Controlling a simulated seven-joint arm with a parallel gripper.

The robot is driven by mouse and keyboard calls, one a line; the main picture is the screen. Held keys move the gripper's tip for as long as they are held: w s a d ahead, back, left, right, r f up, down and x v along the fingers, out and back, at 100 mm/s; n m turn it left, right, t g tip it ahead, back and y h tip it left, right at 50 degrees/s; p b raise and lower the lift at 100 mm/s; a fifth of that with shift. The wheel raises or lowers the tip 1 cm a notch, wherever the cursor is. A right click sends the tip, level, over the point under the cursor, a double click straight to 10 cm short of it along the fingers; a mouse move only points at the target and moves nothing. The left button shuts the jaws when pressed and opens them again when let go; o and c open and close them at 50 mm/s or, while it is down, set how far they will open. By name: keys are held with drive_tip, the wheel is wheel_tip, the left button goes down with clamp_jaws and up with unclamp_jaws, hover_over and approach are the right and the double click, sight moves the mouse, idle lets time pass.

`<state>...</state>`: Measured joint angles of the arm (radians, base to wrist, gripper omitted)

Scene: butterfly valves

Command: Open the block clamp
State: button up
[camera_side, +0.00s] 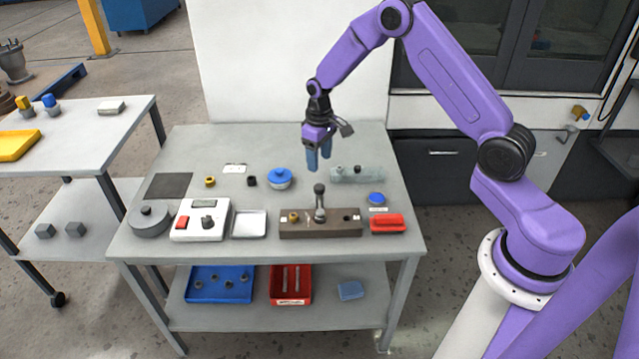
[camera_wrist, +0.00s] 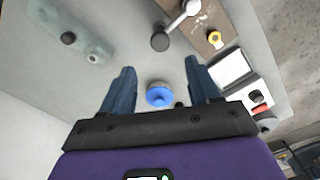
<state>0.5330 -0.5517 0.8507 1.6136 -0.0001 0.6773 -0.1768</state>
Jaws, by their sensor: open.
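The block clamp is most likely the long brown block (camera_side: 347,230) at the front middle of the table, which also shows in the wrist view (camera_wrist: 217,27). A metal lever with a dark ball knob (camera_side: 319,188) stands up from its middle. In the wrist view the knob (camera_wrist: 160,41) lies just beyond my fingertips. A brass fitting (camera_side: 293,217) sits on the block's left part, and a dark hole shows at its right. My gripper (camera_side: 318,160) is open and empty, pointing down above and behind the block; its blue fingers (camera_wrist: 160,68) are apart and touch nothing.
A blue round knob (camera_side: 280,178) stands behind the block, left of my gripper. A pale grey-green valve body (camera_side: 357,174) lies at the back right. A switch box (camera_side: 200,220), a white tray (camera_side: 249,224) and a red handle (camera_side: 387,223) flank the block.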

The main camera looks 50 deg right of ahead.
sight(319, 187)
wheel_tip(319, 187, down, 10)
drive_tip(key=shift+r, duration=0.15)
idle(0.4)
clamp_jaws()
